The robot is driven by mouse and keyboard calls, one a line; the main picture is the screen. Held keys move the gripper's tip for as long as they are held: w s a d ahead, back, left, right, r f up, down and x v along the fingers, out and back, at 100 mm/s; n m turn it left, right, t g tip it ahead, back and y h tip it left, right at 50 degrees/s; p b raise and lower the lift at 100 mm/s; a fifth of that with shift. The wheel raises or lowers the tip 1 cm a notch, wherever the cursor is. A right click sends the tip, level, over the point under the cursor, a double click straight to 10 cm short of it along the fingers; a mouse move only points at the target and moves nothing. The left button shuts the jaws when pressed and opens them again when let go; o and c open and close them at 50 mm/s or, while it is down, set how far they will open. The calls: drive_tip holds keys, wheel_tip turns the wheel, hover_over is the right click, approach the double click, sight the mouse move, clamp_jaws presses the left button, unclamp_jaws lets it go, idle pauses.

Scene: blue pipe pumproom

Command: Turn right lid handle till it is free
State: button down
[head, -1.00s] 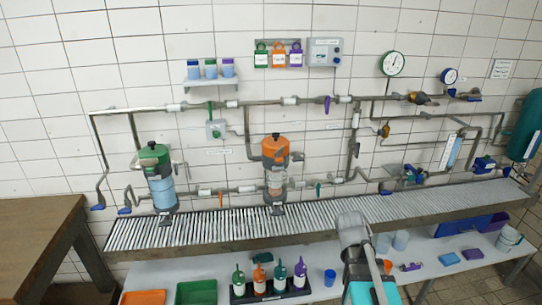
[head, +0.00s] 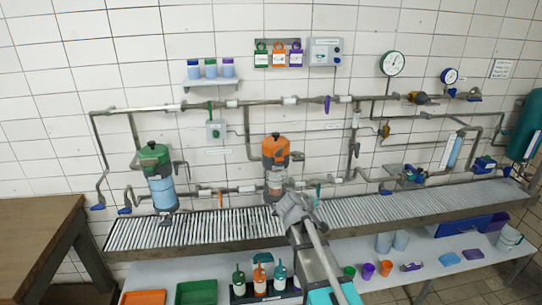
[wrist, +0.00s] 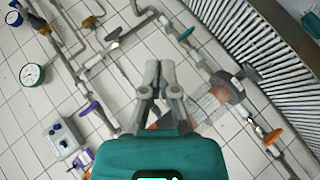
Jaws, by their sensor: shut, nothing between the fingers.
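The right filter housing has an orange lid (head: 275,147) and a clear body in the head view, with a grey handle (head: 298,156) at the lid's right side. In the wrist view its clear body (wrist: 210,104) lies right of my gripper, and part of the orange lid (wrist: 160,121) shows behind the fingers. My gripper (wrist: 158,68) is shut and empty, its two fingers side by side. It appears in front of the housing; I cannot tell whether it touches it. In the head view my arm covers the housing's lower part and the fingertips are not clear.
A green-lidded filter housing (head: 155,165) stands to the left. Pipes run above and below, with a purple valve handle (head: 327,104), a green one (wrist: 250,71) and an orange one (wrist: 273,136) near my gripper. A slatted grate (head: 390,207) lies below.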

drive_tip(key=w+a+r+n+t+y, duration=0.1)
drive_tip(key=w+a+r+n+t, duration=0.4)
drive_tip(key=a, duration=0.6)
drive_tip(key=n+t+y, duration=0.3)
drive_tip(key=n+y, duration=0.1)
drive_tip(key=n, duration=0.1)
approach(279, 153)
drive_tip(key=a, duration=0.7)
drive_tip(key=shift+w+f, duration=0.1)
drive_tip(key=shift+w, duration=0.1)
drive_tip(key=shift+w, duration=0.1)
drive_tip(key=w, duration=0.3)
drive_tip(key=w+d, duration=0.1)
drive_tip(key=w, duration=0.6)
drive_tip(key=shift+d, duration=0.25)
drive_tip(key=s+d, duration=0.2)
drive_tip(key=shift+d, duration=0.75)
drive_tip(key=shift+s, duration=0.2)
